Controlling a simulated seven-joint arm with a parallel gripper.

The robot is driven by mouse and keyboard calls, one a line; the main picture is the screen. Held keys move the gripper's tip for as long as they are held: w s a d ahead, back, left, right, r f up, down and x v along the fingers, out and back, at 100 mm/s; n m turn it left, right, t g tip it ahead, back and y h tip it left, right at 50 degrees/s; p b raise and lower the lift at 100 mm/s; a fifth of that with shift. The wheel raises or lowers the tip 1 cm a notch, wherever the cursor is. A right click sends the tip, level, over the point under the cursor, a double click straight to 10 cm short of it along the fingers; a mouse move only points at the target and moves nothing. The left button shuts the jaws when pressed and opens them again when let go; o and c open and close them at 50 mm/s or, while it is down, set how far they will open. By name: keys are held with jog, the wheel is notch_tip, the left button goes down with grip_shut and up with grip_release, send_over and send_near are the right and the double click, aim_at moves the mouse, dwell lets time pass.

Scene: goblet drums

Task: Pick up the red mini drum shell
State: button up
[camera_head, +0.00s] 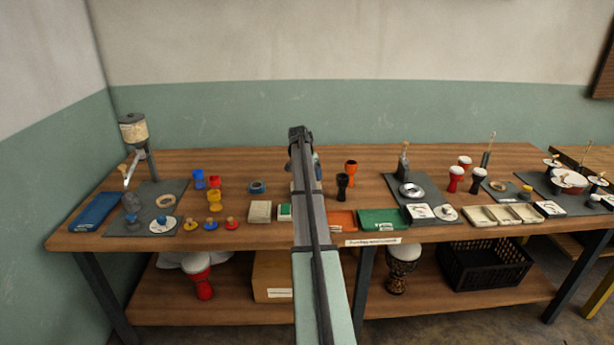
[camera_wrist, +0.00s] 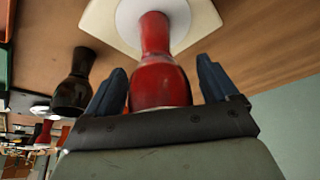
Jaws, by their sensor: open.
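The red mini drum shell (camera_wrist: 160,78) is a glossy red goblet shape in the wrist view. Its narrow end meets a round white disc on a cream square plate (camera_wrist: 205,18). My gripper (camera_wrist: 160,88) is open, with one dark blue finger on each side of the shell's wide part. Gaps show between fingers and shell, and I see no firm contact. The gripper body hides the shell's far end. In the head view my arm covers this shell; part of my gripper (camera_head: 317,166) shows just right of the arm.
A black goblet shell (camera_wrist: 72,85) stands close beside the red one; it also shows in the head view (camera_head: 342,186), with an orange one (camera_head: 351,169) behind it. Blue, red and yellow cups (camera_head: 214,199) stand left. A green tray (camera_head: 382,219) lies right. The wooden table's back strip is clear.

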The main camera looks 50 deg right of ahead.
jog(key=shift+c, duration=0.2)
jog(key=c, duration=1.1)
